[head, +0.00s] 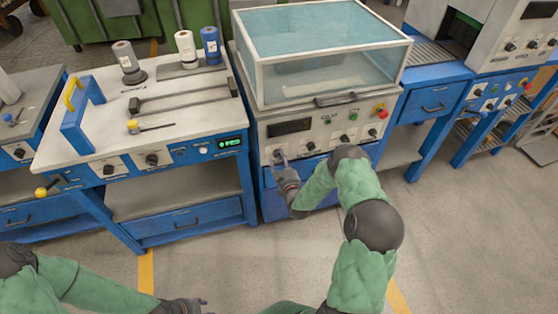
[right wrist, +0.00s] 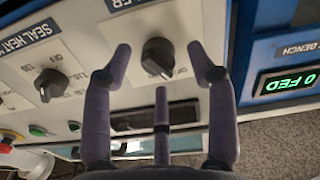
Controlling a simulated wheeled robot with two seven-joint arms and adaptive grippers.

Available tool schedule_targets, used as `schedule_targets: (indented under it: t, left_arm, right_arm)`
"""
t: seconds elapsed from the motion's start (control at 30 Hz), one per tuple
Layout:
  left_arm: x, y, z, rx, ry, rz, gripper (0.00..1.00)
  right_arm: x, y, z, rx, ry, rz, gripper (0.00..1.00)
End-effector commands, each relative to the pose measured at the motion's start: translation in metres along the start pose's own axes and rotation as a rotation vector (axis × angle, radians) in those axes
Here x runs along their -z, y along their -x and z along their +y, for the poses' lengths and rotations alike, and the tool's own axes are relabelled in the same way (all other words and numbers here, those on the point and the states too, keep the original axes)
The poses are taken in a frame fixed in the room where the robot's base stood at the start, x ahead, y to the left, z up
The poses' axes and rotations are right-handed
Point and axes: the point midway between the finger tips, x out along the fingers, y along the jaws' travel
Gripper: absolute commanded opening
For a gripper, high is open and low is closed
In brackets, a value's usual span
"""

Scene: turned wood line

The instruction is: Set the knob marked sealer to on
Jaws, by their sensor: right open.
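The sealer knob (right wrist: 157,58) is black, on a white plate (right wrist: 185,25) whose heading is cut off in the right wrist view, with only "ER" legible. Its ridge slants in that view; the small position marks are too blurred to read. My right gripper (right wrist: 161,62) is open, its purple-grey fingers on either side of the knob with visible gaps, and a third finger below it. In the head view, my right gripper (head: 283,163) is at the left of the blue machine's front panel (head: 300,140), largely covering the knob. My left gripper (head: 185,305) is low in the picture, its fingers unclear.
A seal heat knob (right wrist: 50,84) sits beside the sealer knob, with green (right wrist: 38,130) and red buttons beyond. A clear-lidded chamber (head: 320,55) stands above the panel. The bench (head: 110,80) at left has a green display (head: 229,143). Floor in front is open.

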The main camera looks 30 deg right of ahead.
Motion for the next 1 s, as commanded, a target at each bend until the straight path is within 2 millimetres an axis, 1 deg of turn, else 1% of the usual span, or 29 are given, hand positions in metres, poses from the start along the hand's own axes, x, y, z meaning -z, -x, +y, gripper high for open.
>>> schedule_targets:
  t: [0.03, 0.13, 0.43, 0.47, 0.5, 0.57, 0.6, 0.63, 0.67, 1.0]
  left_arm:
    - [0.0001, -0.0025, -0.0009, 0.0, 0.0, 0.0, 0.4]
    - [0.0003, -0.0037, -0.0013, 0.0, 0.0, 0.0, 0.4]
    - [0.0003, -0.0035, -0.0013, 0.0, 0.0, 0.0, 0.4]
    - [0.0003, -0.0035, -0.0013, 0.0, 0.0, 0.0, 0.4]
    - [0.0003, -0.0035, -0.0013, 0.0, 0.0, 0.0, 0.4]
    - [0.0003, -0.0035, -0.0013, 0.0, 0.0, 0.0, 0.4]
    - [0.0003, -0.0035, -0.0013, 0.0, 0.0, 0.0, 0.4]
    - [0.0003, -0.0036, -0.0013, 0.0, 0.0, 0.0, 0.4]
    - [0.0003, -0.0036, -0.0013, 0.0, 0.0, 0.001, 0.4]
    - [0.0004, -0.0041, -0.0015, 0.0, 0.0, 0.0, 0.4]
  right_arm:
    - [-0.0007, -0.0047, -0.0004, -0.001, 0.0, 0.002, 0.58]
    - [-0.0004, -0.0098, -0.0001, -0.001, 0.0, 0.0, 0.58]
    - [0.0005, -0.0121, 0.0004, -0.001, 0.0, 0.0, 0.58]
    - [0.0005, -0.012, 0.0003, -0.001, 0.0, 0.0, 0.55]
    - [0.0005, -0.012, 0.0003, -0.001, 0.0, 0.0, 0.44]
    - [0.0005, -0.012, 0.0003, -0.001, 0.0, 0.0, 0.27]
    - [0.0006, -0.012, 0.0002, 0.0, 0.0, 0.0, 0.15]
    - [0.0007, -0.012, 0.0002, 0.0, 0.0, 0.0, 0.07]
    - [0.0008, -0.012, 0.0002, 0.0, 0.0, 0.001, 0.02]
    - [0.002, -0.0125, 0.0001, 0.0, -0.013, 0.004, 0.02]
